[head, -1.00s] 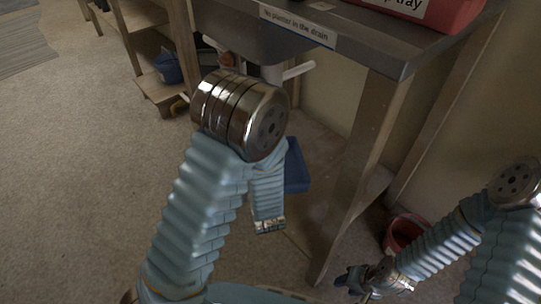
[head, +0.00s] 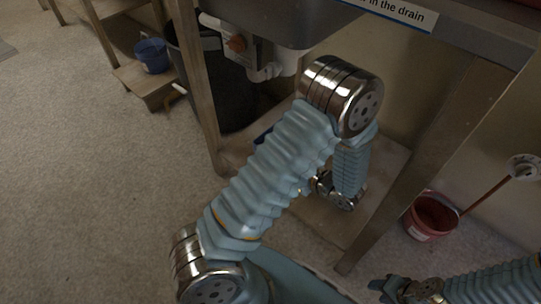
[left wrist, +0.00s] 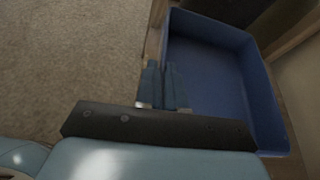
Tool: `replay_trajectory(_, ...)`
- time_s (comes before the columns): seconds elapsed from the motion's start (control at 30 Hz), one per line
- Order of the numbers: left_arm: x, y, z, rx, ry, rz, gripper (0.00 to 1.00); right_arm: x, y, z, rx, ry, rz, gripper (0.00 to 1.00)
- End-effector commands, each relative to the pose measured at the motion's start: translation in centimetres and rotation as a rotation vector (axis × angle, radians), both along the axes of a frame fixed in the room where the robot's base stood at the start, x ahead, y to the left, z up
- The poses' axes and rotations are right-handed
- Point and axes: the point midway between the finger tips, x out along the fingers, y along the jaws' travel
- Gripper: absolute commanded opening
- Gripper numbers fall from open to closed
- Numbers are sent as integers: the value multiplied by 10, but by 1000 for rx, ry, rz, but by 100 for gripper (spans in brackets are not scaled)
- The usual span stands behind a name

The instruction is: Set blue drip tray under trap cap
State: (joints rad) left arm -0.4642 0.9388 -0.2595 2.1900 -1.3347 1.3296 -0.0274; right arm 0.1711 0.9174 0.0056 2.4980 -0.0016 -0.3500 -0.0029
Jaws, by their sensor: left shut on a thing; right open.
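The blue drip tray shows in the left wrist view (left wrist: 215,62), large and open, with its inside empty. My left gripper (left wrist: 162,88) is shut on its near left rim. In the head view only a blue sliver of the tray (head: 263,136) shows behind my left forearm, low under the sink; the left fingertips are hidden there. My right gripper (head: 388,289) is open and empty at the bottom right.
Wooden legs (head: 196,90) frame the sink bench. A dark bin (head: 232,100) stands behind the left leg. A blue bucket (head: 152,56) sits on a low wooden step. A red bucket (head: 433,215) stands right of the bench. The carpet at left is clear.

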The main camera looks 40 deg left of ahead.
Motion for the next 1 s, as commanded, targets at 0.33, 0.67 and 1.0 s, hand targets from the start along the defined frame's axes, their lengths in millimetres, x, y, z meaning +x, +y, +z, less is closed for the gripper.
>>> replay_trajectory(0.33,30,84,-44,3,-1,12,0,0,1,-15,4,3,2,43)
replay_trajectory(0.67,44,116,-87,0,-1,7,0,-1,3,-23,7,5,4,43)
replay_trajectory(1.0,47,125,-127,2,0,6,0,-1,3,-33,7,4,4,43)
